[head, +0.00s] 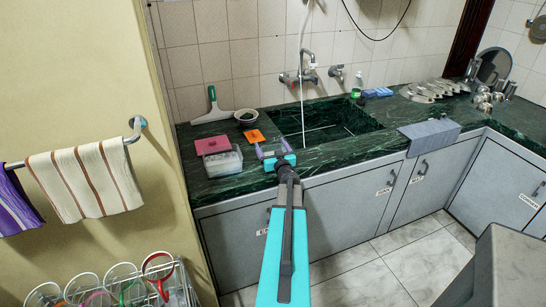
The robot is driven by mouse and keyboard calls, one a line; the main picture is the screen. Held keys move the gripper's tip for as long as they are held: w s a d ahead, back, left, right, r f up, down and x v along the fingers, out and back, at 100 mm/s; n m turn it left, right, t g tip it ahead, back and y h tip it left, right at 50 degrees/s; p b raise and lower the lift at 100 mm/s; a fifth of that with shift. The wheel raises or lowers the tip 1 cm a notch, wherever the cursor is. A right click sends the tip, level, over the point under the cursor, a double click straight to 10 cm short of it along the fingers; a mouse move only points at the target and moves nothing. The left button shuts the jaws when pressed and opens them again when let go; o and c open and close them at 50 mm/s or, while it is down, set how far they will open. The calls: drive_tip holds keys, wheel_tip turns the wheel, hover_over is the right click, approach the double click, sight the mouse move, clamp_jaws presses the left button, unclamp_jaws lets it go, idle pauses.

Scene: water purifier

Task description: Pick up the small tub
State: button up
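A small whitish, see-through tub (223,163) sits on the dark green counter near its front edge, left of my gripper. A flat pink piece (213,145), perhaps its lid, lies at its back left; I cannot tell whether it is attached. My gripper (272,149) is at the counter's front edge, in front of the sink. Its two purple fingers are spread apart with nothing visible held between them. The tub is apart from the fingers, to their left.
An orange flat item (254,137) lies just behind the left finger. A dark bowl (246,116) and a squeegee (213,106) are farther back. The sunken sink (325,120) and taps (308,72) are behind right. A towel rail (75,155) is at left.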

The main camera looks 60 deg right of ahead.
drive_tip(key=c, duration=0.7)
drive_tip(key=shift+r, duration=0.35)
drive_tip(key=shift+s+r, duration=0.1)
drive_tip(key=shift+r, duration=1.35)
drive_tip(key=shift+s+a+r+b, duration=0.3)
drive_tip(key=shift+s+a, duration=0.8)
drive_tip(key=shift+s, duration=1.25)
drive_tip(key=shift+s+a+r+b, duration=0.25)
drive_tip(key=shift+s+a, duration=0.9)
drive_tip(key=shift+s, duration=1.2)
drive_tip(key=shift+s+a+r+b, duration=0.15)
drive_tip(key=shift+s+a+b, duration=0.2)
drive_tip(key=shift+s+a, duration=1.4)
drive_tip(key=shift+s+d, duration=0.6)
drive_tip(key=shift+s, duration=0.1)
